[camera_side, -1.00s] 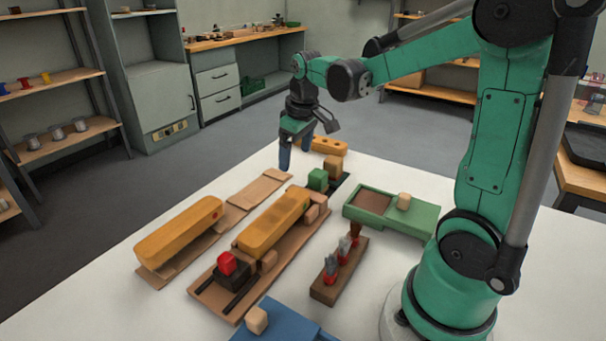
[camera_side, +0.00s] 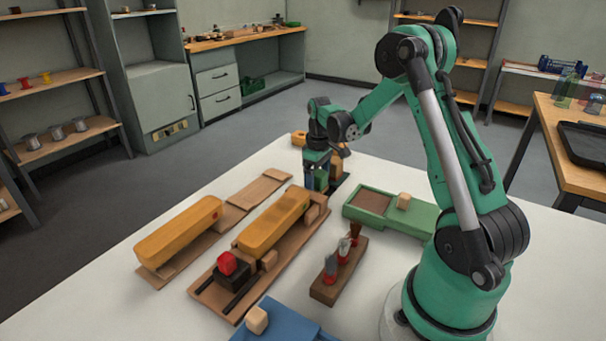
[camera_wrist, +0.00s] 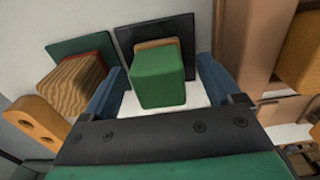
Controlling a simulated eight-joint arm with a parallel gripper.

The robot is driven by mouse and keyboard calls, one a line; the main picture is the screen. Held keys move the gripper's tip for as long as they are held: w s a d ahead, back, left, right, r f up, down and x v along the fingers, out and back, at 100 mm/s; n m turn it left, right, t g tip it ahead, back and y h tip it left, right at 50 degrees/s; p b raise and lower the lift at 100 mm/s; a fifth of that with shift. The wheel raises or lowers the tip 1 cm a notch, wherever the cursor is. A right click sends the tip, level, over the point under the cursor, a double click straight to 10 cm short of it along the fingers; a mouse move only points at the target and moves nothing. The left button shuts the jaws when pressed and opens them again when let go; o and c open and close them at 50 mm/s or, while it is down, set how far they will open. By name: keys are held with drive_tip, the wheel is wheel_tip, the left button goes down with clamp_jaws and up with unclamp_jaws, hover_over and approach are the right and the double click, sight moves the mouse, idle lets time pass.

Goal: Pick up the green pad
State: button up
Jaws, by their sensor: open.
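The green pad (camera_wrist: 158,80) is a rounded block on a tan backing, over a dark square plate (camera_wrist: 126,40). In the wrist view it stands between the two blue fingers of my gripper (camera_wrist: 160,66). The fingers are open, one on each side, with visible gaps between them and the pad. In the side view my gripper (camera_side: 317,184) points down at the far end of the table, around the green pad (camera_side: 320,181), which is partly hidden by the fingers.
A wood-grained block (camera_wrist: 76,84) sits close outside the left finger, by an orange piece with holes (camera_wrist: 36,120). The side view shows a yellow bar (camera_side: 272,222) on a wooden fixture, a red pad (camera_side: 227,263), a green tray (camera_side: 424,217) and a brush stand (camera_side: 325,291).

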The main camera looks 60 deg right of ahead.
sight(318, 172)
drive_tip(key=shift+c, duration=0.2)
clamp_jaws()
drive_tip(key=shift+r, duration=0.15)
wheel_tip(318, 172, up, 20)
idle(0.4)
drive_tip(key=c, duration=0.5)
unclamp_jaws()
drive_tip(key=c, duration=0.6)
